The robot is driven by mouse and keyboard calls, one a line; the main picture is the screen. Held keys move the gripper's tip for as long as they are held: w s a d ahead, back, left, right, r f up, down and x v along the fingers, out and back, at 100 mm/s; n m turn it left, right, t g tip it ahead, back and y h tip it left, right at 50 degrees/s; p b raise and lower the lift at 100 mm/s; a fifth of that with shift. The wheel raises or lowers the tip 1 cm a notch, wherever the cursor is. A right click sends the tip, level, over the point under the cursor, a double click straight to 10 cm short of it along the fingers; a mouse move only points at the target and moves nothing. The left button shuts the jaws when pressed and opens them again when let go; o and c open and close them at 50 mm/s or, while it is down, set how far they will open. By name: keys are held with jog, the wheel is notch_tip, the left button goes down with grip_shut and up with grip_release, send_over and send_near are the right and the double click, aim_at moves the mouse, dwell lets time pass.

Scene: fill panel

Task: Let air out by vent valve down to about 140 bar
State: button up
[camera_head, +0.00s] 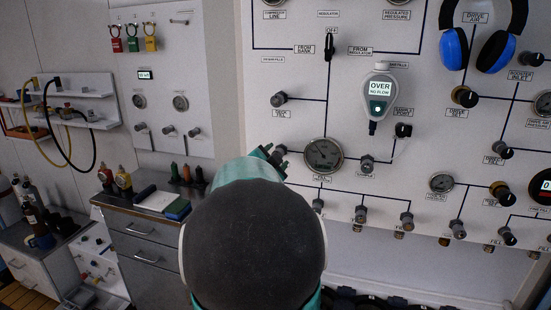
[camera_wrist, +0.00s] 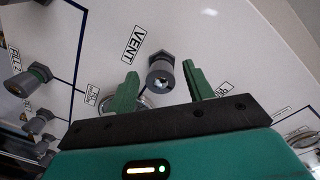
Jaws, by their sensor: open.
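The vent valve (camera_wrist: 162,72), a grey knob with a dark collar, stands out from the white panel beside the VENT label (camera_wrist: 133,43). My gripper (camera_wrist: 160,72) is open, with one green finger on each side of the knob in the wrist view. I cannot tell how deep the knob sits between the fingers; no contact shows. In the head view my gripper (camera_head: 269,153) is at the panel just left of the round fill pressure gauge (camera_head: 323,155), and the valve is hidden there. The gauge's needle points to the upper left; its figures are too small to read.
The sample knob (camera_head: 367,164) is right of the gauge and a fill knob (camera_head: 280,98) is above my gripper. Several fill valves (camera_head: 361,214) line the panel below. A drawer cabinet (camera_head: 140,242) with bottles stands at left.

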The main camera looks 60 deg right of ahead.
jog(key=s+a, duration=0.1)
jog(key=a, duration=1.2)
jog(key=shift+s+a+r, duration=0.25)
jog(key=shift+s+a, duration=0.1)
dwell(1.0)
